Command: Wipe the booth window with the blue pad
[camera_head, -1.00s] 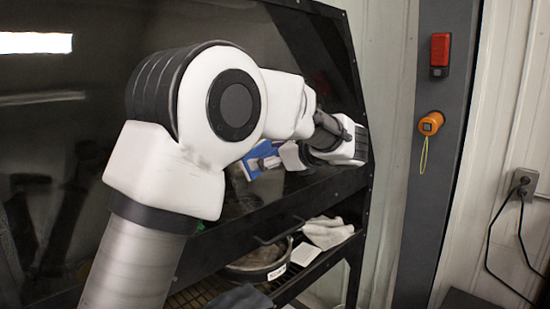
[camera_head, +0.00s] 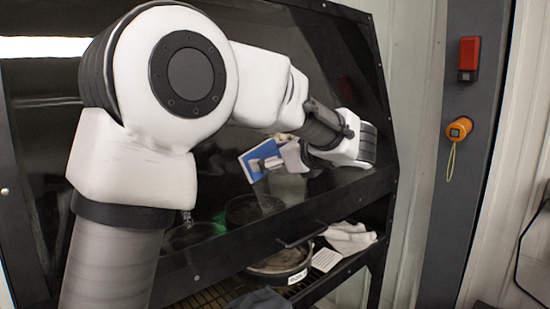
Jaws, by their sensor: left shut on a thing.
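The booth window (camera_head: 330,60) is a dark, glossy, sloped pane in a black frame, with reflections on it. The blue pad (camera_head: 257,159) is a flat blue piece with a pale edge, tilted in front of the lower part of the window. My left gripper (camera_head: 268,164) is shut on the pad's mount, seen from the side. I cannot tell whether the pad touches the pane. My left arm covers much of the window's left and middle. My right gripper is not in view.
Below the window, a shelf holds a dark round pan (camera_head: 280,264) with a white label and a crumpled pale cloth (camera_head: 348,238). A grey post (camera_head: 452,190) at right carries a red box (camera_head: 469,58) and an orange device (camera_head: 459,129) with a yellow loop.

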